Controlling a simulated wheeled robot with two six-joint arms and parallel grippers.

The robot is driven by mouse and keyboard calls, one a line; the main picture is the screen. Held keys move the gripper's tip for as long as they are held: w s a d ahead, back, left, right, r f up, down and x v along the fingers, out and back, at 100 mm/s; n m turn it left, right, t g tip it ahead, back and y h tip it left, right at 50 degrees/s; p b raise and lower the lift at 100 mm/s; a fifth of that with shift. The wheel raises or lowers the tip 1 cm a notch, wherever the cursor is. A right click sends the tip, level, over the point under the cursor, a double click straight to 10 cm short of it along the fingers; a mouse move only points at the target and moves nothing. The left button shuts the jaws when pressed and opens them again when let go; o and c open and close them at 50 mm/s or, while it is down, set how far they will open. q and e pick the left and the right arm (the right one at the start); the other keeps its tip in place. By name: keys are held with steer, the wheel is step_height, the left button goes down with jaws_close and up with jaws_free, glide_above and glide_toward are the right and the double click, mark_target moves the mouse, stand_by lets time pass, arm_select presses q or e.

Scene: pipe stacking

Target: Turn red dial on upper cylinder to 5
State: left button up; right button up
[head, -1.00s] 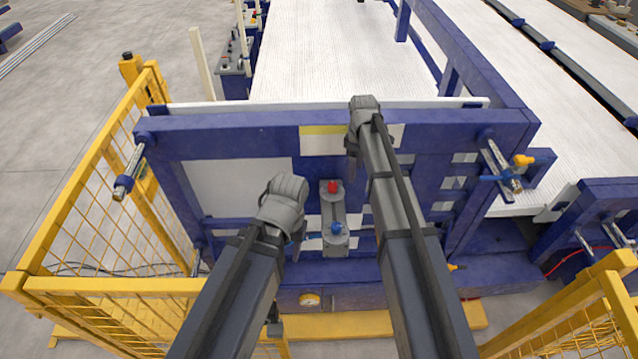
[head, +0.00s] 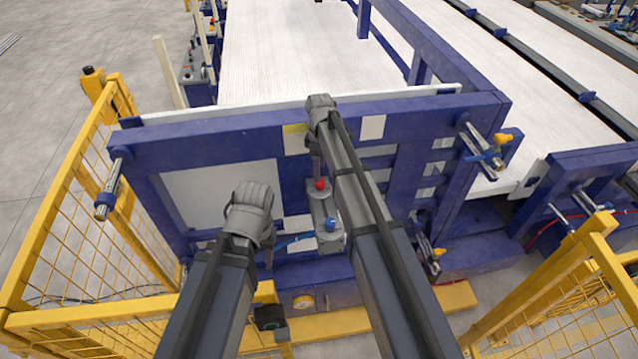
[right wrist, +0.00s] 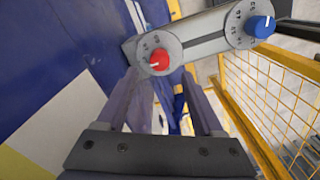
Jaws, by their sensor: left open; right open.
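The red dial (head: 320,184) sits on the upper round grey cylinder of a two-dial unit on the blue frame. In the right wrist view, the red dial (right wrist: 159,60) has a white pointer line and small numbers around it, too small to read surely. My right gripper (head: 316,170) is open just above the red dial; its fingers (right wrist: 159,76) show on either side below it. I cannot tell whether they touch it. The blue dial (head: 330,225) is on the lower cylinder, and also shows in the right wrist view (right wrist: 262,26). My left gripper (head: 268,258) is open and empty, left of the blue dial.
The blue frame (head: 220,137) stands behind both grippers, with a white conveyor bed (head: 290,50) beyond. Yellow mesh fences (head: 75,215) stand at left and right. A gauge (head: 303,302) is low on the front. A blue hose (head: 290,241) runs beside the lower cylinder.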

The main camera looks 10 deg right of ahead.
mark_target(320, 184)
step_height(320, 184, down, 6)
steer(key=b, duration=0.5)
steer(key=shift+f, duration=0.1)
steer(key=shift+c, duration=0.3)
jaws_close()
